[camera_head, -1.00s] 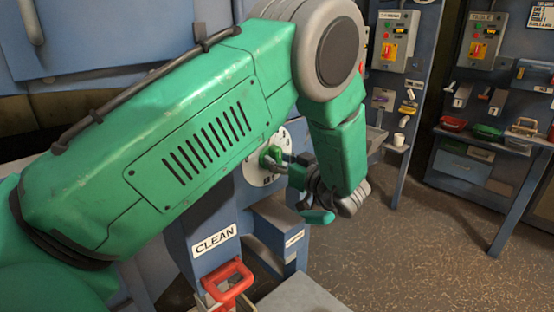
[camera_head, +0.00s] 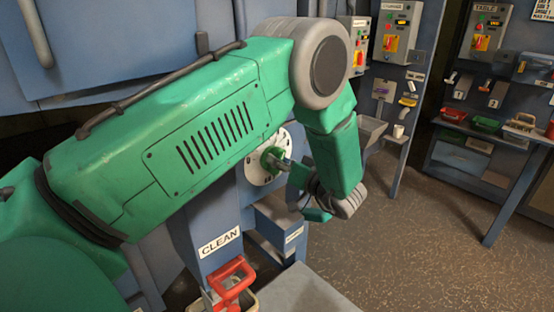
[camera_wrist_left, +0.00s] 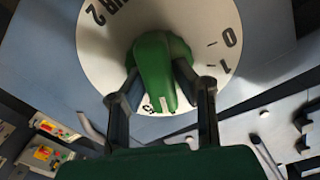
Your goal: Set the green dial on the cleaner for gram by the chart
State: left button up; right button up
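The green dial (camera_head: 270,160) sits on a round white plate (camera_head: 257,173) on the cleaner, above the CLEAN label (camera_head: 220,241). In the left wrist view the green dial (camera_wrist_left: 161,72) fills the centre, with its white pointer line toward the lower edge, just right of a partly hidden mark. The plate also shows 0, 1 and a 2 with letters. My left gripper (camera_wrist_left: 158,82) has one finger on each side of the knob, seemingly touching it. In the head view my left gripper (camera_head: 290,168) is partly hidden by its wrist. My right gripper is out of view.
A red handle (camera_head: 232,278) stands below the CLEAN label. Control boxes (camera_head: 396,32) with switches hang at the back. A bench with red and green trays (camera_head: 486,124) is at the right. A printed sign (camera_head: 545,8) is cut off at the top right. The floor between is clear.

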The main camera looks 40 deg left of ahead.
pick_arm(q)
jog(key=o, duration=0.4)
jog(key=shift+w+d+r, duration=0.2)
jog(key=shift+w, duration=0.05)
jog(key=shift+d, duration=0.15)
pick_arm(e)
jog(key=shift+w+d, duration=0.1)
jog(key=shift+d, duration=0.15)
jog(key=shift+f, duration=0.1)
pick_arm(q)
jog(key=d, duration=0.8)
jog(key=s+d, duration=0.1)
jog(key=d, duration=0.3)
jog(key=shift+f, duration=0.15)
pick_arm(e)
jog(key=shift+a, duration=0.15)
